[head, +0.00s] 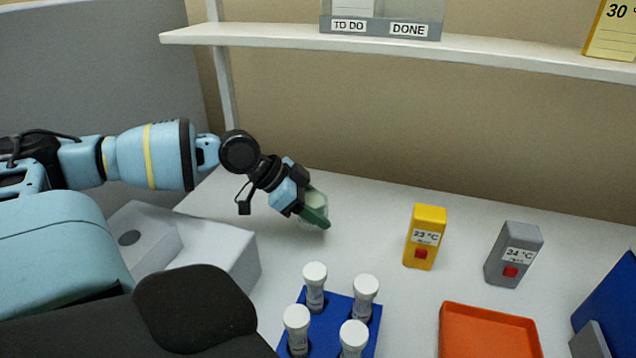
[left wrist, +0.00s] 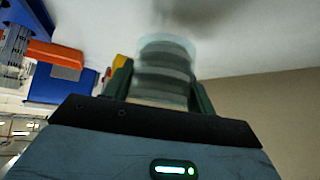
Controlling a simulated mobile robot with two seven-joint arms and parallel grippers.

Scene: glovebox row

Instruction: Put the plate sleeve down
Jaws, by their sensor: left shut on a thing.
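The plate sleeve (left wrist: 165,72) is a clear, rounded stack with pale and dark bands. In the left wrist view it stands between the two dark green fingers of my left gripper (left wrist: 160,88), which is shut on it. In the head view my left gripper (head: 312,212) is over the back left of the white bench (head: 365,215), and the sleeve shows as a pale shape (head: 318,199) partly hidden by a green finger. I cannot tell whether the sleeve touches the bench. My right gripper is not in view.
A blue rack (head: 372,304) with several white-capped tubes stands in front. A yellow thermometer box (head: 427,232), a grey one (head: 515,250) and an orange tray (head: 488,332) are to the right. A white box (head: 235,262) is at left. Bench between gripper and yellow box is clear.

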